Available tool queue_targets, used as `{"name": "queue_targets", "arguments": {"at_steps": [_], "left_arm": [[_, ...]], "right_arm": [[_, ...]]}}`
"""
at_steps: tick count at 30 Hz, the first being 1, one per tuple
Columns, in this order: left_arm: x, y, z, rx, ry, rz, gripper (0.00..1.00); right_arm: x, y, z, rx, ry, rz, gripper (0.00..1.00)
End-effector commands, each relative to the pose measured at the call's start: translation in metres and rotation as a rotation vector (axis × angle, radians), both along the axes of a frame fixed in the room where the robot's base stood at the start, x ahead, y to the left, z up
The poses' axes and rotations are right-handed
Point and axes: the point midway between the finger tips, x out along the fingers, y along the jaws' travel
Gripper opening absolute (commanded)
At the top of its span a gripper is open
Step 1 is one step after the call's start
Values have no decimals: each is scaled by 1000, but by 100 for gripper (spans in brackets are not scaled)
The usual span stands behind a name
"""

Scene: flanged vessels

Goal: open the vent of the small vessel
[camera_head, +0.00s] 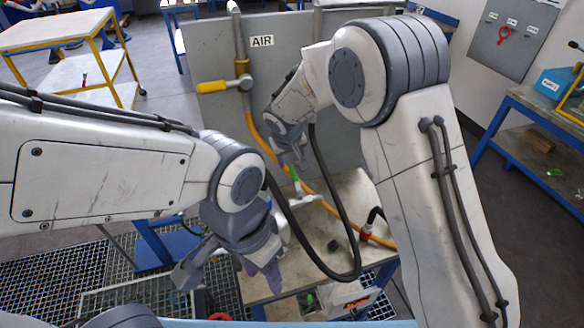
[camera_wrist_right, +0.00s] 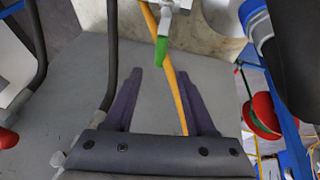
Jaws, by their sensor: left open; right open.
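A green lever (camera_head: 294,173) on a pale metal fitting shows just below my right gripper (camera_head: 291,160). The lever also shows in the right wrist view (camera_wrist_right: 162,50), hanging ahead of the fingertips and between their lines. My right gripper (camera_wrist_right: 160,74) is open with nothing between its fingers; it looks apart from the lever. My left gripper (camera_head: 229,279) is open and low at the front edge of the worktable (camera_head: 349,188). Whether it touches anything I cannot tell. The small vessel's body cannot be made out; my arms cover much of the table.
A grey panel (camera_head: 205,45) marked AIR carries a valve with a yellow handle (camera_head: 212,86). A yellow hose (camera_head: 325,205) crosses the table, and a black hose (camera_head: 337,190) loops in front. A yellow-framed cart (camera_head: 60,30) stands back left, a blue-framed bench (camera_head: 520,110) at right.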

Motion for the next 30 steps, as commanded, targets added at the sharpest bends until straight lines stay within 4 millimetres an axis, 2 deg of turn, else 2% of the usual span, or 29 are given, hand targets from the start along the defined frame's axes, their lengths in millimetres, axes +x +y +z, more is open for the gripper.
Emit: {"name": "queue_targets", "arguments": {"at_steps": [6, 13, 18, 27, 29, 30], "left_arm": [[0, 0, 15, 0, 0, -2, 50], [0, 0, 24, 0, 0, -4, 50], [0, 0, 26, 0, 0, -5, 50], [0, 0, 26, 0, 0, -5, 50], [0, 0, 26, 0, 0, -5, 50], [0, 0, 26, 0, 0, -5, 50]], "right_arm": [[16, -2, -37, -1, 6, 1, 56], [31, -4, -68, -1, 4, 0, 56], [36, -4, -79, 1, 2, 2, 56], [37, -5, -81, 0, 1, 1, 56], [36, -4, -81, 0, 1, 1, 33], [36, -4, -81, 0, 1, 1, 17]]}}
